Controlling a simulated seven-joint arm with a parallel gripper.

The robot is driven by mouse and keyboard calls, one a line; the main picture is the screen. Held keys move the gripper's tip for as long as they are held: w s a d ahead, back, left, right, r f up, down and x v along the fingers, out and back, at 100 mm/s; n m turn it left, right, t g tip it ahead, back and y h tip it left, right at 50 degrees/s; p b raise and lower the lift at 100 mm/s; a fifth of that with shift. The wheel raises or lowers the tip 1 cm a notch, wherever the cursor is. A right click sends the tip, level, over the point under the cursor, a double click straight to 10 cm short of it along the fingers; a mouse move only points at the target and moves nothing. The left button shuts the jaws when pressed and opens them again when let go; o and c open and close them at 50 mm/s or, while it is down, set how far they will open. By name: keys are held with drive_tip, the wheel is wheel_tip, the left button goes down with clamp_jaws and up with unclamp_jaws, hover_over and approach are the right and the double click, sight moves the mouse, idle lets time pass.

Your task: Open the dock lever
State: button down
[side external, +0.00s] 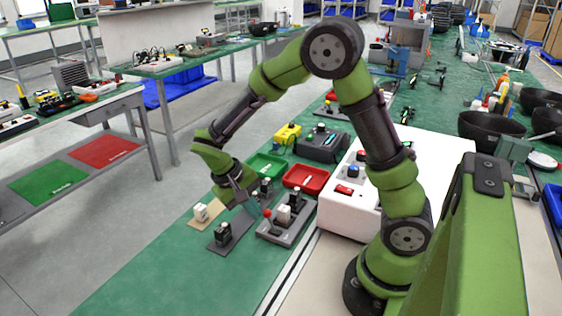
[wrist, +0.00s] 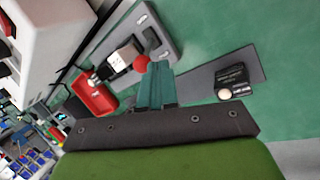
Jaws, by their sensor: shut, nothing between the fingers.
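The dock (side external: 287,232) is a grey base with a white-and-black block on it, beside the red tray. It also shows in the wrist view (wrist: 165,45). Its lever has a red ball knob (side external: 267,213), seen also in the wrist view (wrist: 141,62). My gripper (side external: 243,203) is shut and empty, just left of the knob in the side view. In the wrist view its fingertips (wrist: 160,66) appear right beside the knob; I cannot tell whether they touch. The lower part of the lever is hidden behind the fingers there.
A dark plate with a black module (side external: 222,233) and a tan plate with a white module (side external: 201,212) lie left of the dock. A red tray (side external: 322,191) and green tray (side external: 252,176) stand behind. A white box with buttons (side external: 340,217) stands right. The front green bench is clear.

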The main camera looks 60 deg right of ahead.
drive_tip(key=shift+s+r+t, duration=0.2)
drive_tip(key=shift+s+t, duration=0.25)
drive_tip(key=shift+t, duration=0.15)
drive_tip(key=s, duration=0.1)
drive_tip(key=s+t, duration=0.1)
drive_tip(key=s, duration=0.1)
drive_tip(key=shift+s+r+t, duration=0.2)
drive_tip(key=shift+r+t, duration=0.1)
drive_tip(key=shift+r, duration=0.25)
drive_tip(key=shift+r, duration=0.65)
drive_tip(key=shift+w+a, duration=0.1)
